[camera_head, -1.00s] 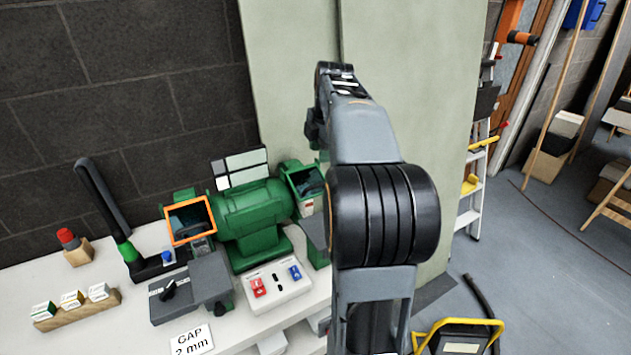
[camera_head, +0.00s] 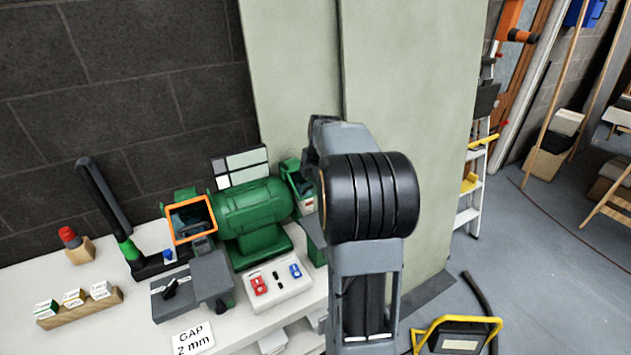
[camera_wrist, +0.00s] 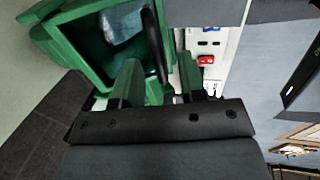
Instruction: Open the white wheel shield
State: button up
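A green bench grinder (camera_head: 252,210) stands on the white bench. Its left shield (camera_head: 190,220) has an orange frame and a dark pane. Its right end has a green wheel housing (camera_head: 292,172), partly hidden by my arm. In the wrist view this appears to be the open-fronted green housing (camera_wrist: 90,60), with a pale, glossy piece (camera_wrist: 122,22) inside and a dark curved edge (camera_wrist: 155,45) at its right side. My gripper (camera_wrist: 158,75) shows two green fingers standing apart, close in front of the housing. Contact cannot be told. The head view hides the gripper behind my arm.
A switch box (camera_head: 278,285) with red and blue switches stands before the grinder. A black-handled lever tool (camera_head: 110,215), a red-topped wooden block (camera_head: 75,243) and a "GAP 2 mm" card (camera_head: 193,338) are to the left. Pale panels (camera_head: 400,90) stand behind.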

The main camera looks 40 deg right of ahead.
grip_shut()
dwell(0.3)
jog(key=shift+r, duration=0.1)
